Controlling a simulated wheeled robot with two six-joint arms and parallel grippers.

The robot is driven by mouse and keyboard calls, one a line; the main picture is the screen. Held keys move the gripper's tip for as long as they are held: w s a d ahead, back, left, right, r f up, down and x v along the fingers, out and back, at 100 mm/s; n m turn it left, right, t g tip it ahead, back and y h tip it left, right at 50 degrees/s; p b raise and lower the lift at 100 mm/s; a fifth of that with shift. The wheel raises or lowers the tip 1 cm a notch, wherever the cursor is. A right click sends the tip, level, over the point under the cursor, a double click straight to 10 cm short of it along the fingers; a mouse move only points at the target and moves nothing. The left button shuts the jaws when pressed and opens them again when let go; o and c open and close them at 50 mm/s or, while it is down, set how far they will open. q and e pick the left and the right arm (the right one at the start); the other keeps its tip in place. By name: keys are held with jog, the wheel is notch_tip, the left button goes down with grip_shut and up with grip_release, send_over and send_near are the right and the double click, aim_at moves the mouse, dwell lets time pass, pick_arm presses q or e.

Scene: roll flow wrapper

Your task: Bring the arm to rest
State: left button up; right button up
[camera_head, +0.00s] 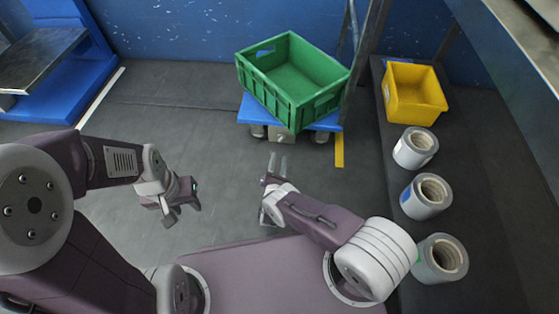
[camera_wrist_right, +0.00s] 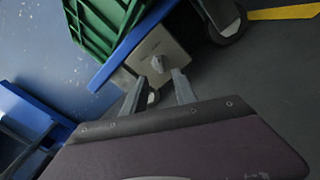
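My left gripper (camera_head: 184,213) hangs over the grey floor at the left of the head view. Its fingers look parted, with nothing between them. My right gripper (camera_head: 277,163) is in the middle of the head view, pointing towards the cart. Its two fingers (camera_wrist_right: 159,88) also show in the right wrist view, apart with an empty gap. Both arms are bent in front of my body, and neither gripper touches anything that I can see.
A green crate (camera_head: 300,85) sits on a blue wheeled cart (camera_head: 250,112) beyond my right gripper. On the dark surface at right are a yellow bin (camera_head: 412,108) and three pale rolls (camera_head: 408,150), (camera_head: 418,208), (camera_head: 432,272). A blue frame (camera_head: 95,65) stands at left. Floor between is clear.

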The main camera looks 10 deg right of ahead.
jog(key=d+r+m+g+h, duration=0.6)
jog(key=d+r+m+g, duration=0.25)
jog(key=d, duration=0.25)
jog(key=s+d+r+m+g+y, duration=0.2)
jog(key=s+d+r+m+g, duration=0.2)
jog(key=s+r+m+g, duration=0.15)
jog(key=s+a+r+m+y, duration=0.45)
jog(key=s+r+m, duration=0.2)
jog(key=s, duration=0.25)
jog(key=s+a+r+m+y, duration=0.3)
jog(key=s+r+m+y, duration=0.3)
jog(key=s, duration=0.3)
notch_tip(320, 180, up, 55)
jog(key=s+g+p, duration=0.2)
jog(key=p, duration=5.3)
jog(key=shift+s+a+r+h, duration=0.2)
jog(key=shift+s+a+h, duration=0.15)
